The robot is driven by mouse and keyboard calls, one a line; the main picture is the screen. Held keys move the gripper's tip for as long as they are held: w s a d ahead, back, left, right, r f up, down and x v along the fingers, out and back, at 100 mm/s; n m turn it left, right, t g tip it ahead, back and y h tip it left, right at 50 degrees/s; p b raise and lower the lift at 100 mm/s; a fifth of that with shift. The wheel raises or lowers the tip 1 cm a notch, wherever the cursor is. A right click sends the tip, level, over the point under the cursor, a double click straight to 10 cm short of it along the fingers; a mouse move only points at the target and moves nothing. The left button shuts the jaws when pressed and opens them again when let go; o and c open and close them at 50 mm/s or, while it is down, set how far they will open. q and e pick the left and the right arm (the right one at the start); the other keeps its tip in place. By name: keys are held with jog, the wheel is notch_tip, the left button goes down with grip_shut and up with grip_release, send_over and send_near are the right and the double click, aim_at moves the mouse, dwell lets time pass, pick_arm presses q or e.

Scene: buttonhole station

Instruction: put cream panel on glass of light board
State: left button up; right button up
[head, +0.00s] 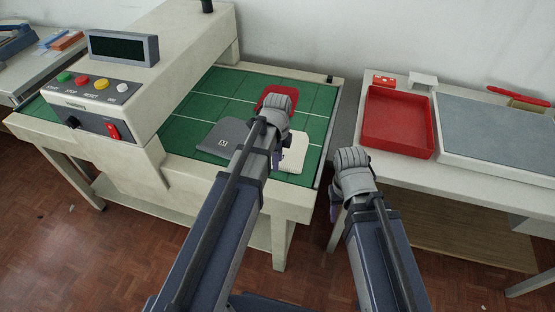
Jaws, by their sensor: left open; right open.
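The cream panel (294,153) lies on the green gridded bed of the machine, near its front right. My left wrist and gripper hide part of it. My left gripper (277,158) is open, over or beside the cream panel's left edge; I cannot tell whether it touches. The light board (446,144) stands on the right table, with a pale frame and a flat grey-blue glass (505,128) that looks bare. My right gripper (335,208) is open, in the gap between the machine and the right table, mostly hidden by its wrist.
A grey panel (218,140) with a small label and a red panel (281,92) lie on the green bed (318,100). A red tray (397,123) sits left of the light board. The machine's control head (130,90) overhangs the bed's left.

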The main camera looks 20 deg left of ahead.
pick_arm(q)
jog(key=shift+f+b, duration=0.55)
jog(key=shift+f, duration=0.05)
dwell(0.4)
grip_shut()
jog(key=shift+r, duration=0.1)
dwell(0.4)
jog(key=shift+r+p, duration=2.5)
jog(key=shift+p, duration=0.1)
